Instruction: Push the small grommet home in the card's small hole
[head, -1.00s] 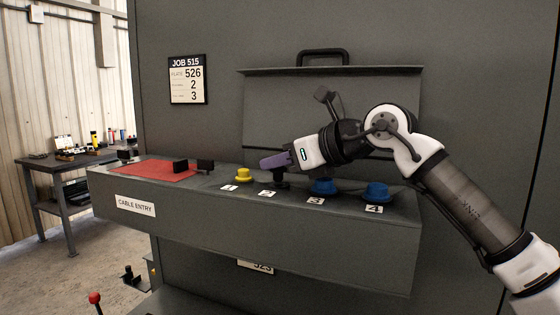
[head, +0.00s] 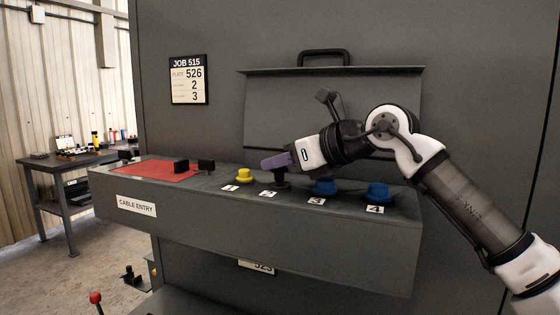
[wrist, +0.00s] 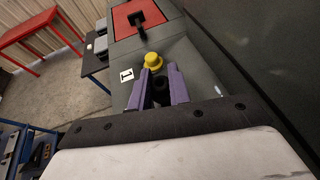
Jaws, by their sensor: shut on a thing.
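The job card (head: 187,79) hangs on the grey wall and reads JOB 515, plate 526, then 2 and 3; its small row labels are not legible. My gripper (head: 277,161) has purple fingers and is at place 2 of the ledge. It is shut on a black grommet (head: 280,179), which also shows between the fingers in the wrist view (wrist: 160,88). Whether it still touches the ledge is unclear. A yellow grommet (head: 244,175) stands at place 1, and blue ones stand at place 3 (head: 324,187) and place 4 (head: 377,192). No small hole is visible.
A handled grey panel (head: 270,110) stands behind my gripper. A workbench (head: 60,160) is at far left, with open floor before it.

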